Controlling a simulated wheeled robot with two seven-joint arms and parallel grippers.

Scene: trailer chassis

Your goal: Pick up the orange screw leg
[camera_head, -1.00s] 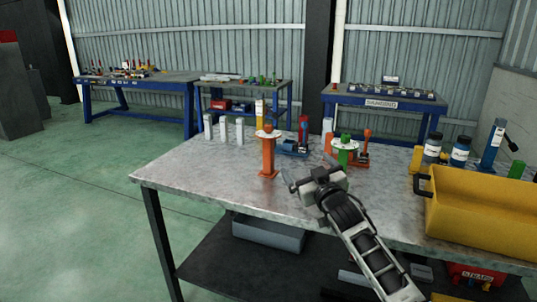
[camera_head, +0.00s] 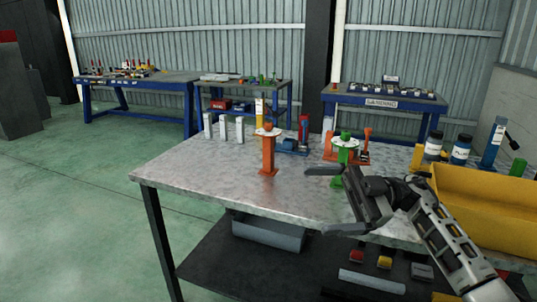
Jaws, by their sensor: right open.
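The orange screw leg (camera_head: 268,153) stands upright near the left front of the metal table (camera_head: 205,170), with a pale disc near its top. My right gripper (camera_head: 322,200) is to the right of it, apart from it, over the table's front part. Its two fingers are spread wide and point left, with nothing between them. A green leg (camera_head: 343,153) of similar shape stands behind the gripper, its lower part partly hidden by a finger. My left gripper is not in view.
Three white posts (camera_head: 223,128) stand at the table's back left. A blue tool (camera_head: 292,146) and an orange tool (camera_head: 364,148) stand behind the legs. A yellow bin (camera_head: 490,205) and bottles (camera_head: 461,150) are at the right. The table's left front is clear.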

